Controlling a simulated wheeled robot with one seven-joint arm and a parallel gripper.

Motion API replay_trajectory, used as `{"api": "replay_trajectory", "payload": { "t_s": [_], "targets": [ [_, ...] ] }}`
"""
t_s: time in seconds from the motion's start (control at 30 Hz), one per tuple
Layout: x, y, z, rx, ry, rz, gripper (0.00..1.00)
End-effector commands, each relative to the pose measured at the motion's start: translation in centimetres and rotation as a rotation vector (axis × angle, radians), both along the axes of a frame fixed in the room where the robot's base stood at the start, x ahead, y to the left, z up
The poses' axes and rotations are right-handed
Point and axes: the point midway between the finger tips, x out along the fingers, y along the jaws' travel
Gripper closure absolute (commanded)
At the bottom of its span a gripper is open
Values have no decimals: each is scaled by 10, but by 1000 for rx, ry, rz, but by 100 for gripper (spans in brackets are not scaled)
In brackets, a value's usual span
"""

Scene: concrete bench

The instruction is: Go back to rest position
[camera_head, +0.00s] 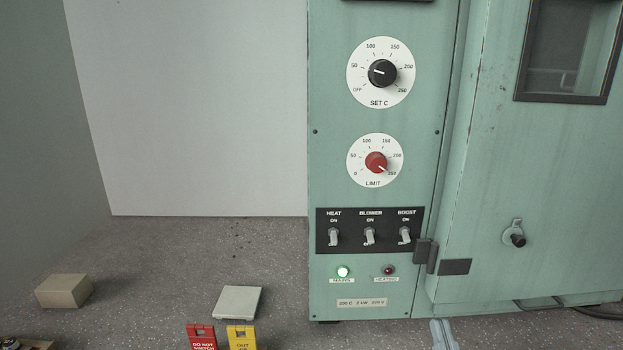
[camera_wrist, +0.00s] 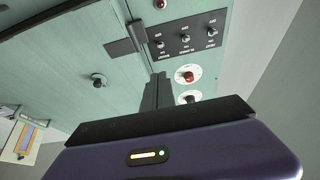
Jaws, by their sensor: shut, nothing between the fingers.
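My gripper (camera_wrist: 157,92) shows in the wrist view with its two fingers together and nothing between them. It is in front of the green oven, apart from the switches and knobs as far as the view shows. The oven's control panel (camera_head: 322,275) carries a black SET C knob (camera_head: 382,73), a red LIMIT knob (camera_head: 376,162) and three toggle switches (camera_head: 369,236).
The oven door (camera_head: 480,210) has a window and a small black-knobbed latch (camera_head: 515,237). A beige block (camera_head: 63,291), a pale flat block (camera_head: 239,301), a red tag (camera_head: 201,338) and a yellow tag (camera_head: 241,338) are on the bench left of the oven.

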Motion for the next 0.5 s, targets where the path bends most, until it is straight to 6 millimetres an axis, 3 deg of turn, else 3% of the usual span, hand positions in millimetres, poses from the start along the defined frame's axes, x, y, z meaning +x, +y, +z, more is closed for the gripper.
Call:
{"api": "replay_trajectory", "payload": {
  "t_s": [0.2, 0.5],
  "targets": [
    [-79, 1, -24, 5, 111, -3, 100],
    [-182, 2, -37, 5, 283, -3, 100]
  ]
}}
